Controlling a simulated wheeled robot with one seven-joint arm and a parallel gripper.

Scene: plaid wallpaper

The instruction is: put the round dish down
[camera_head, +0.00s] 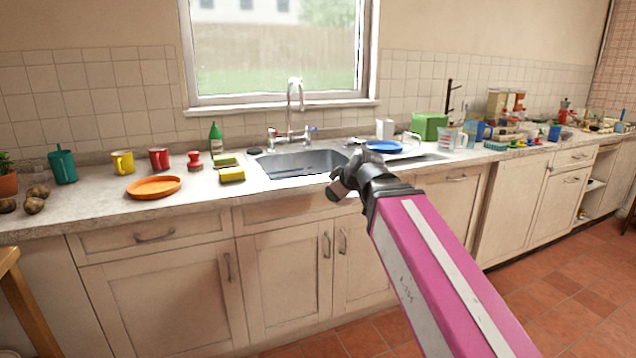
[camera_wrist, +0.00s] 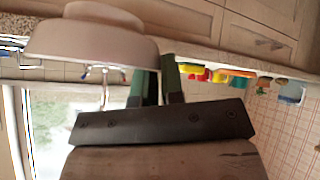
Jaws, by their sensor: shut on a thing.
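In the wrist view a pale, pinkish-beige round dish (camera_wrist: 90,42) sits at the fingertips of my gripper (camera_wrist: 160,68). The fingers are shut on its edge, and part of it runs behind them. The wrist picture is upside down, with the counter edge at the top. In the head view my gripper (camera_head: 343,186) is in front of the sink's front edge, beyond the pink arm. I cannot make out the held dish there; the wrist and arm seem to hide it.
The sink (camera_head: 300,162) is behind my gripper. A blue plate (camera_head: 384,146) lies on the drainboard. An orange plate (camera_head: 154,187), a yellow sponge (camera_head: 232,174) and mugs stand left. The right counter (camera_head: 540,150) is crowded. Bare counter shows left of the sink, near the front edge.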

